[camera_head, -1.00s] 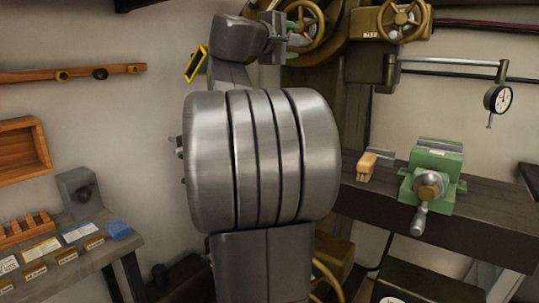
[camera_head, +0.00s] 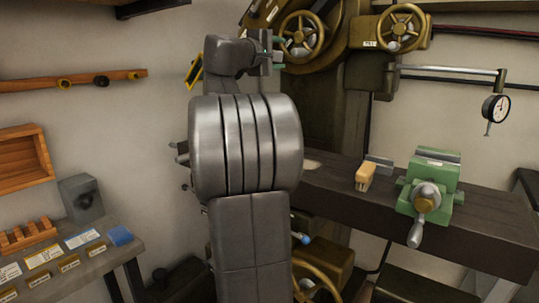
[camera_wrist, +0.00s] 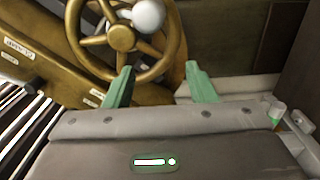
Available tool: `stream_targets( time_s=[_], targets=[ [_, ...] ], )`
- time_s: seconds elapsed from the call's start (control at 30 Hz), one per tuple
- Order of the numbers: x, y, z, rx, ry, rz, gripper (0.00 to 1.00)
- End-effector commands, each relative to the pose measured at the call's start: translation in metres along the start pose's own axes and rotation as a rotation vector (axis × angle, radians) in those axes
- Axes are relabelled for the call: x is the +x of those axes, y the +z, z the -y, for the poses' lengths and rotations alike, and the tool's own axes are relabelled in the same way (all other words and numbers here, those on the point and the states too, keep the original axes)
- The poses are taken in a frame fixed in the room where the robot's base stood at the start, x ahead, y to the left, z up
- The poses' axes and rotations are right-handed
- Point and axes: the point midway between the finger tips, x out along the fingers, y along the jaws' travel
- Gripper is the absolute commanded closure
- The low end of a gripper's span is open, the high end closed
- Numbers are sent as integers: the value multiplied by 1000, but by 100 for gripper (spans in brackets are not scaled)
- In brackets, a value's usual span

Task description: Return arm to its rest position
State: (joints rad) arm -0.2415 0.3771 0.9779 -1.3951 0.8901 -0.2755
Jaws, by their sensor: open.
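My gripper (camera_wrist: 158,76) is open, with its two green fingers apart and nothing between them in the wrist view. In the head view my gripper (camera_head: 277,52) is at the end of my raised, folded grey arm, in front of the brass machine. A brass handwheel with a pale knob (camera_wrist: 122,38) lies beyond the fingers in the wrist view. I cannot tell whether a finger touches it. The same kind of handwheel (camera_head: 302,34) shows just right of the gripper in the head view.
A green vise (camera_head: 432,180) and a wood-handled brush (camera_head: 366,176) are on the dark bench (camera_head: 480,222) at right. A dial gauge (camera_head: 496,108) hangs above. At left are a grey labelled table (camera_head: 110,262), a wooden box (camera_head: 22,158) and a wall rail (camera_head: 70,76).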

Motion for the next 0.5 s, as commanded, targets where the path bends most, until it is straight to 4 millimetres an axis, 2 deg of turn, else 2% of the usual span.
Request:
stream_targets(
  time_s=[0.03,0.23,0.5],
  targets=[
    [0,-5,-10,0,0,-1,49],
    [0,-18,-26,-1,0,-1,49],
    [0,-21,-55,0,1,1,49]
  ],
)
